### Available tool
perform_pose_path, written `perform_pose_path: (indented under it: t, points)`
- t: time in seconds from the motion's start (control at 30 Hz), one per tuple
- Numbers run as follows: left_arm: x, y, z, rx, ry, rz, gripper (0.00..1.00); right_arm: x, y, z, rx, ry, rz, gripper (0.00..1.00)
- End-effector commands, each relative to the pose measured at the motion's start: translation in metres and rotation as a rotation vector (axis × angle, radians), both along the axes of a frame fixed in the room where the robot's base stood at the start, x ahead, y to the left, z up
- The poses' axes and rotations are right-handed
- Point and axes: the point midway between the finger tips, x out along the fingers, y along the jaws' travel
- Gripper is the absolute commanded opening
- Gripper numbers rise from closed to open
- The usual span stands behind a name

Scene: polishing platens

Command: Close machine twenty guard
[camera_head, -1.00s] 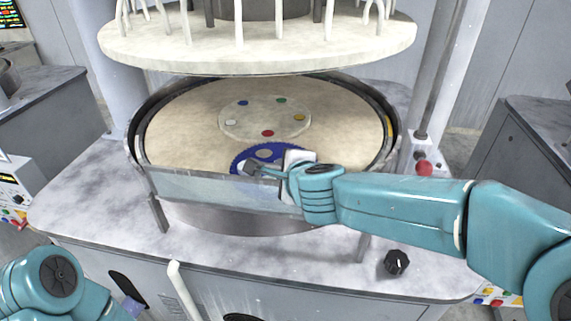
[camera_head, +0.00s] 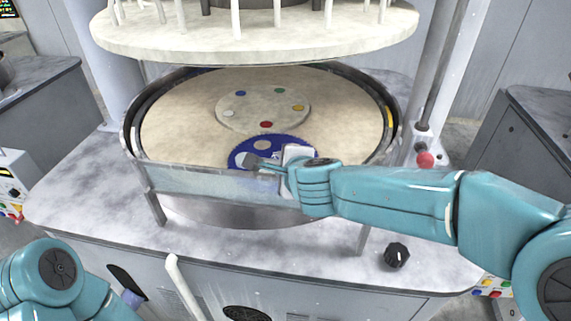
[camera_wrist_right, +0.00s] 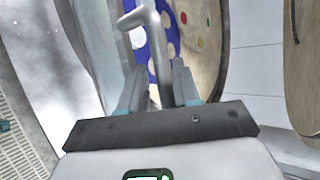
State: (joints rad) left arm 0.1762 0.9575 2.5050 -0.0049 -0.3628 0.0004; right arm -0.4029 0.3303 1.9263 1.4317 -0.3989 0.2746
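The guard (camera_head: 190,184) is a clear curved panel along the front of the round polishing machine (camera_head: 70,195). Its right part is hidden behind my right arm. No machine number is readable. My right gripper (camera_head: 263,163) is at the guard's upper edge, over the blue toothed disc (camera_head: 296,145). In the right wrist view, a grey bent bar (camera_wrist_right: 158,42) stands between the two fingers of my right gripper (camera_wrist_right: 157,78). The fingers are apart, and I see a gap beside the bar. My left arm shows at the lower left, but its gripper is out of view.
The pale upper plate (camera_head: 250,38) hangs above the platen (camera_head: 175,125). A red knob (camera_head: 425,160) is at the right post, and a black knob (camera_head: 397,255) is on the front right. Other grey machines stand left and right.

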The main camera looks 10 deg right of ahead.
Motion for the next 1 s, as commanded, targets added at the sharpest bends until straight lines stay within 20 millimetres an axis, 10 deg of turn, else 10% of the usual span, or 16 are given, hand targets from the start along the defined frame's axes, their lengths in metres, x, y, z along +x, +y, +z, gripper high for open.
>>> perform_pose_path:
  t: [0.7, 1.0]
  points:
    - [0.000, 0.000, -0.001, 0.000, 0.000, 0.000, 0.88, -0.121, -0.016, 0.076, 0.000, -0.004, 0.001, 0.40]
    - [0.000, 0.000, -0.001, 0.000, -0.001, 0.000, 0.88, -0.141, -0.020, 0.087, -0.003, -0.002, -0.001, 0.40]
